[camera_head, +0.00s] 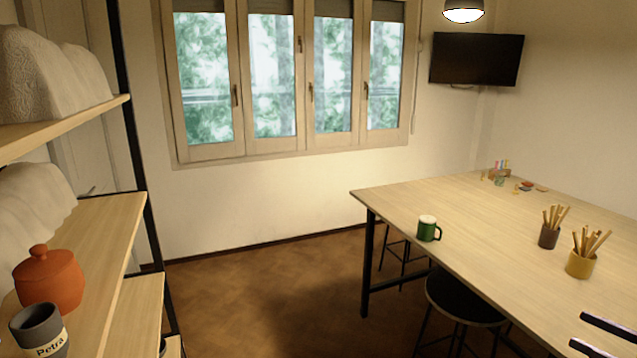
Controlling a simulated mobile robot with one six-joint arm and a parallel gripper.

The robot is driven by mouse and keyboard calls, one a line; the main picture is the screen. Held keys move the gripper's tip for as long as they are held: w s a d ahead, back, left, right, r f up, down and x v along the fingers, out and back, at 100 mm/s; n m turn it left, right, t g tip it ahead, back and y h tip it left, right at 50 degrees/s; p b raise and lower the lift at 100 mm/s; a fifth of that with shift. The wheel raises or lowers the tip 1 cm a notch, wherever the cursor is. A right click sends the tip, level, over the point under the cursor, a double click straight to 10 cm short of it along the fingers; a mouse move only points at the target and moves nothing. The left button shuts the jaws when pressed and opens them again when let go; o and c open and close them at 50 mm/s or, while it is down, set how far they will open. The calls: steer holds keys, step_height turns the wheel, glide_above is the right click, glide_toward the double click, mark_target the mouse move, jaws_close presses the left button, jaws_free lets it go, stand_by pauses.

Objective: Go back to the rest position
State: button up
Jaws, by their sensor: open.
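My gripper (578,330) shows at the bottom right corner as two dark fingers pointing left. The fingers are apart, with nothing between them. They appear in front of the near part of the long wooden table (470,215). The rest of my arm is out of the picture.
A green mug (428,229) stands near the table's left edge. A dark cup (549,236) and a yellow cup (580,264) hold sticks. A black stool (463,297) is by the table. Shelves at left hold an orange lidded pot (48,282) and a "Petra" cup (38,330). Floor between is clear.

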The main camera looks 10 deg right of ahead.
steer(key=w+a+f+n+g+b, duration=0.1)
steer(key=w+a+f+n+g, duration=0.15)
steer(key=w+a+f, duration=0.45)
steer(key=w+a+f+n+g+b, duration=0.1)
steer(key=w+a+f+g, duration=0.25)
steer(key=a+f, duration=0.75)
steer(key=a+f+n+g+b, duration=0.3)
steer(key=a+f+n+g, duration=0.25)
steer(key=a+f, duration=1.25)
steer(key=s+a+f+n+g+h+b, duration=0.1)
steer(key=s+a+f+n+g+h, duration=0.15)
steer(key=s+a+f+n, duration=0.4)
steer(key=s+a+f+n+g+h+b, duration=0.1)
steer(key=s+a+f+n+g, duration=0.25)
steer(key=a+f, duration=0.55)
steer(key=s+a+f+n+g+h+b, duration=0.1)
steer(key=s+f+n+g+h+b, duration=0.1)
steer(key=s+f+n+h, duration=0.4)
steer(key=s+f+n+g, duration=0.1)
steer(key=s+f+n, duration=0.3)
steer(key=s+f, duration=0.2)
steer(key=shift+s+a+n+b, duration=0.2)
steer(key=shift+s+n+b, duration=0.15)
steer(key=shift+s, duration=0.7)
